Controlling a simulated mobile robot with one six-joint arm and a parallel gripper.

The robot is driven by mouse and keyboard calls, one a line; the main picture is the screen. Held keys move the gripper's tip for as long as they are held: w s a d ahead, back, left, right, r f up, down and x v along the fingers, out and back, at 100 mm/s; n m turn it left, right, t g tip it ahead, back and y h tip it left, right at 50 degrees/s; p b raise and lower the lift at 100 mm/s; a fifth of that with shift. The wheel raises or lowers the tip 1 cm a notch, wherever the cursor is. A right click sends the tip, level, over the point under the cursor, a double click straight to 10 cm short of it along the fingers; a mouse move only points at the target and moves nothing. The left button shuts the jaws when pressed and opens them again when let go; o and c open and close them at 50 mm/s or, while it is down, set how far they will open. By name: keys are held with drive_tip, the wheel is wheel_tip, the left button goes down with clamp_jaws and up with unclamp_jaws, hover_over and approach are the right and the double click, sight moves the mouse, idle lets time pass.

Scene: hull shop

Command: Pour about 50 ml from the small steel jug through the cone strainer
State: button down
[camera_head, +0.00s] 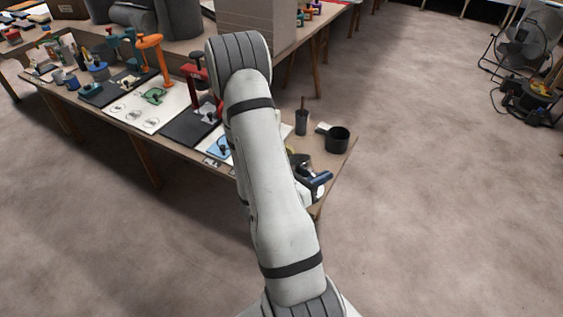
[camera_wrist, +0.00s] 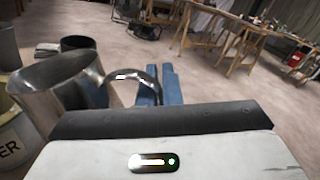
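The small steel jug (camera_wrist: 85,92) is at the left of the wrist view, with its wide mouth facing up and away and its curved handle (camera_wrist: 130,78) toward my fingers. My gripper (camera_wrist: 163,85) has two blue fingers close together at the handle, and they appear closed on it. In the head view my gripper (camera_head: 316,182) is at the near right end of the bench, mostly behind my arm. Whether the jug touches the bench is hidden, and its contents are not visible. I cannot make out the cone strainer.
A pale container (camera_wrist: 14,145) with lettering ending in "ER" stands below the jug at left. A black pot (camera_head: 337,139) and a dark cup (camera_head: 302,123) stand at the bench's right end. Clamps and mats fill the bench (camera_head: 345,160) to the left.

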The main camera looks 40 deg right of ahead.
drive_tip(key=shift+s+a+f+m, duration=0.1)
drive_tip(key=shift+s+f+m, duration=0.6)
drive_tip(key=shift+m, duration=0.4)
drive_tip(key=shift+s+f+m, duration=0.6)
drive_tip(key=shift+s+m, duration=0.15)
drive_tip(key=shift+m, duration=0.35)
